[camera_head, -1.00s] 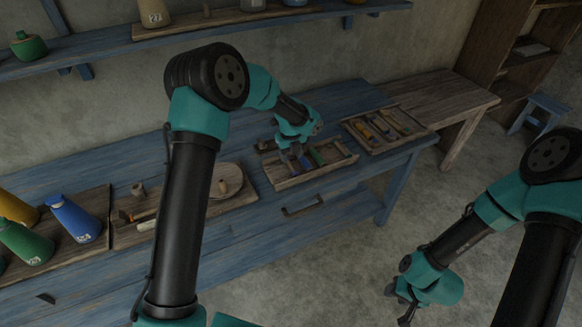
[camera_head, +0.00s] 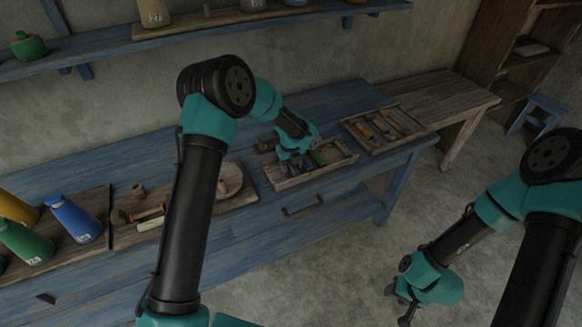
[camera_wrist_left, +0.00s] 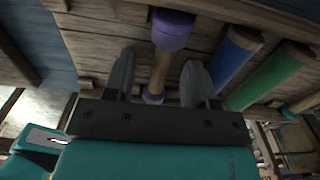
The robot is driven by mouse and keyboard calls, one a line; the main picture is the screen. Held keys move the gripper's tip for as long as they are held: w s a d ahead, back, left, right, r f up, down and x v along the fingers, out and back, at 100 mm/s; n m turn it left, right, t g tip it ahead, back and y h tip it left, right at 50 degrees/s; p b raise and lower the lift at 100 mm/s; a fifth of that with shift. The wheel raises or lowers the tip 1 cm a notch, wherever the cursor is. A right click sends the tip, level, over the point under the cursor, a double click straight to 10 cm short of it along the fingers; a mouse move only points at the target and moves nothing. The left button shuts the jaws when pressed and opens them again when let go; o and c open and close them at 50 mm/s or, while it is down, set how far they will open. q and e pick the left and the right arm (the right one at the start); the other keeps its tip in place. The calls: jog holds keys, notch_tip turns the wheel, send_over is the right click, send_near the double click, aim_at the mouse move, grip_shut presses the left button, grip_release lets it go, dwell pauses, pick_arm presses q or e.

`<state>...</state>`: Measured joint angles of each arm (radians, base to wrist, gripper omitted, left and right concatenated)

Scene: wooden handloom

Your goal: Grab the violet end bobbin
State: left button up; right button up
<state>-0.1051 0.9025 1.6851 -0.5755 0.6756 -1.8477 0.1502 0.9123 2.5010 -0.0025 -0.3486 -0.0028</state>
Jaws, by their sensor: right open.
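The violet end bobbin (camera_wrist_left: 172,30) lies in the wooden tray (camera_head: 318,172), with violet ends and a bare wood shaft in the left wrist view. My left gripper (camera_wrist_left: 159,58) is open, one finger on each side of the bobbin's shaft. Gaps show between the fingers and the shaft. In the head view my left gripper (camera_head: 294,166) is low over the tray's left part and mostly hides the bobbin. My right gripper (camera_head: 404,303) is open and empty, away from the bench above the floor.
A blue bobbin (camera_wrist_left: 233,58) and a green bobbin (camera_wrist_left: 268,75) lie to the right of the violet one in the same tray. A second tray (camera_head: 390,128) stands further right. Bottles, including a blue one (camera_head: 75,218), stand at the left.

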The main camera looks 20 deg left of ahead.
aim_at(291, 166)
pick_arm(q)
grip_shut()
dwell(0.4)
jog(key=shift+r, duration=1.55)
jog(key=shift+s+r, duration=0.2)
jog(key=shift+r, duration=0.1)
jog(key=s+d+r, duration=0.1)
jog(key=s+d, duration=0.3)
jog(key=s, duration=1.1)
jog(key=shift+d+r, duration=0.2)
jog(key=shift+w, duration=0.1)
